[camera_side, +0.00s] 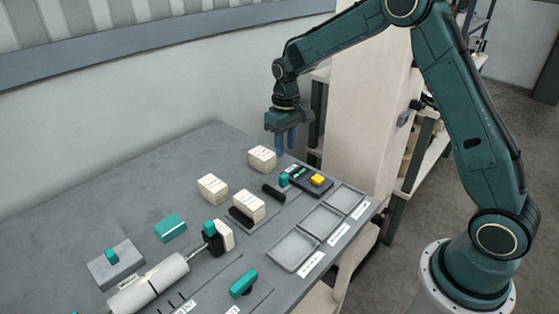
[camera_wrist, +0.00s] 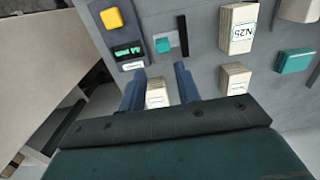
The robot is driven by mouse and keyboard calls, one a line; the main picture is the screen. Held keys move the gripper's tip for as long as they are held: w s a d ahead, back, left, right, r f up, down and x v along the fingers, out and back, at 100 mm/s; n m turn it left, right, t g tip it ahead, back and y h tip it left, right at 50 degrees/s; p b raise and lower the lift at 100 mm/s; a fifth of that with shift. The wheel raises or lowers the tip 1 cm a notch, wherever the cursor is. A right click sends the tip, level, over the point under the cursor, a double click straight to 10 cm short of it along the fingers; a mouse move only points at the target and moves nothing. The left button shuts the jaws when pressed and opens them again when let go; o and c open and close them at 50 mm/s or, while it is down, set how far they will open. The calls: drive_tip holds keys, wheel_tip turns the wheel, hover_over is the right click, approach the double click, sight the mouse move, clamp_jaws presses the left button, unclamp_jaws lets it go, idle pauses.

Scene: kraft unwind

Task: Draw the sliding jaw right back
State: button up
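A small teal block (camera_side: 284,180) sits beside a dark gauge unit with a yellow button (camera_side: 318,180). I take it for the sliding jaw, though the frames do not confirm this. In the wrist view the teal block (camera_wrist: 163,45) stands beside a black upright bar (camera_wrist: 184,35), with a narrow gap between them. The gauge unit (camera_wrist: 122,35) shows a green display. My gripper (camera_side: 286,144) hangs above the table close to the gauge, clear of the teal block. In the wrist view its blue fingers (camera_wrist: 160,76) are apart with nothing gripped; a cream block (camera_wrist: 155,93) shows beyond them.
Cream blocks (camera_side: 212,188) stand behind and left of the gauge. Three shallow grey trays (camera_side: 295,250) line the front edge. A white roll (camera_side: 150,285), a teal-topped black part (camera_side: 211,236) and loose teal pieces (camera_side: 170,228) lie to the left. The table's back left is clear.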

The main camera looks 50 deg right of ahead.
drive_tip(key=shift+r, duration=1.25)
drive_tip(key=s+a+r+t, duration=0.3)
drive_tip(key=s+r, duration=1.1)
drive_tip(key=s+a+r+t, duration=0.1)
drive_tip(key=s+a+t, duration=0.1)
drive_tip(key=s, duration=1.5)
drive_tip(key=shift+s+t, duration=0.3)
drive_tip(key=shift+s, duration=0.05)
